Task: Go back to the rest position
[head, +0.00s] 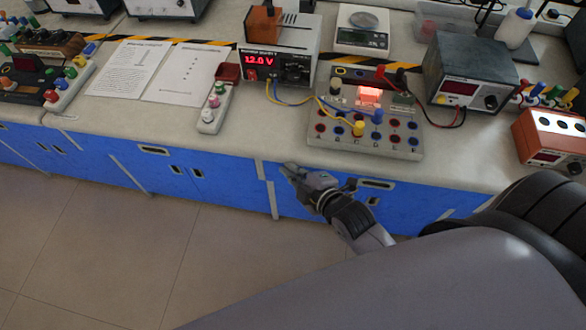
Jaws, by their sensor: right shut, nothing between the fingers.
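My right gripper (291,170) is in front of the blue cabinet fronts, just below the bench's front edge in the picture. Its fingers are together and hold nothing. My right arm reaches to it from the lower right. My left gripper is not in the view.
The bench (115,108) holds a power supply (275,55) showing 12.0 V, a circuit board (348,141) with a lit red lamp and wires, a grey meter (469,75), an orange device (550,140) and paper sheets (126,67). The tiled floor (120,240) at left is clear.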

